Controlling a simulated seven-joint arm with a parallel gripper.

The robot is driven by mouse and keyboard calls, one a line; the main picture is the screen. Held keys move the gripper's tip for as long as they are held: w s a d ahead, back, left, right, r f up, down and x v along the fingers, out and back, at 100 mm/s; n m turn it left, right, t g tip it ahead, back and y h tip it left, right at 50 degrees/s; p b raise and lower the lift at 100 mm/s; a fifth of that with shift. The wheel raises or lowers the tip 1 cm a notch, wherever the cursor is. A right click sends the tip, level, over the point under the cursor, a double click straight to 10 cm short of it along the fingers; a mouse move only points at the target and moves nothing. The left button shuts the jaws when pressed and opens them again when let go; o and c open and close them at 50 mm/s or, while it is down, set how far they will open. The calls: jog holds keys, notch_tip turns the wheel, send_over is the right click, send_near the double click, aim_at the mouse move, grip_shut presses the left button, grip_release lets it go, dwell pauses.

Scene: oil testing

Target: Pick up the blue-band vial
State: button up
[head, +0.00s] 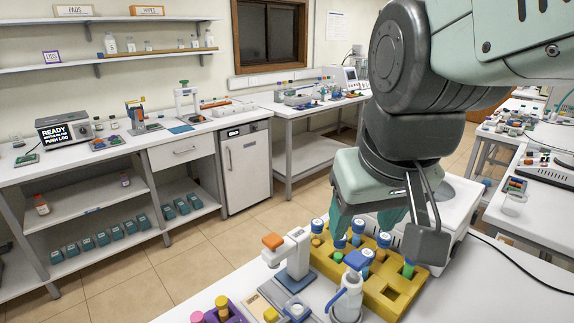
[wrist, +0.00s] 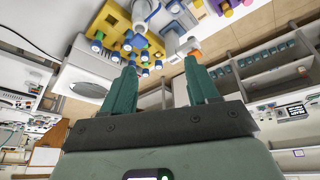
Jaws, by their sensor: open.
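Several vials with blue tops stand in a yellow rack (head: 372,296) on the front table. One blue-topped vial (head: 317,226) is at the rack's left end, and another (head: 384,240) is further right. Which one carries the blue band I cannot tell. My gripper (head: 368,218) hangs over the rack's back edge, hiding part of it. In the wrist view my gripper (wrist: 160,68) is open with nothing between its fingers. The rack (wrist: 114,20) and blue-topped vials (wrist: 144,56) lie beyond the fingertips there, small and apart from them.
A white device with an orange top (head: 298,256) stands left of the rack. A purple rack (head: 236,315) is at the table's front left. A white box (head: 458,207) is behind the rack.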

jog(key=w+a+f+n+g, duration=0.2)
jog(key=w+a+f+n, duration=0.1)
jog(key=w+a+f, duration=0.4)
jog(key=n+g, duration=0.3)
jog(key=n, duration=0.2)
send_over(236, 321)
jog(key=d, duration=0.1)
notch_tip(236, 321, down, 20)
jog(key=f, duration=0.5)
jog(key=shift+w+a+f, duration=0.15)
jog(key=shift+w+f, duration=0.05)
jog(key=shift+f, duration=0.2)
jog(key=shift+s+a+f, duration=0.1)
jog(key=shift+a+f, duration=0.05)
jog(key=shift+f, duration=1.3)
jog(key=shift+s+a+f, duration=0.1)
jog(key=shift+a+f, duration=0.05)
jog(key=shift+f, duration=1.25)
grip_shut()
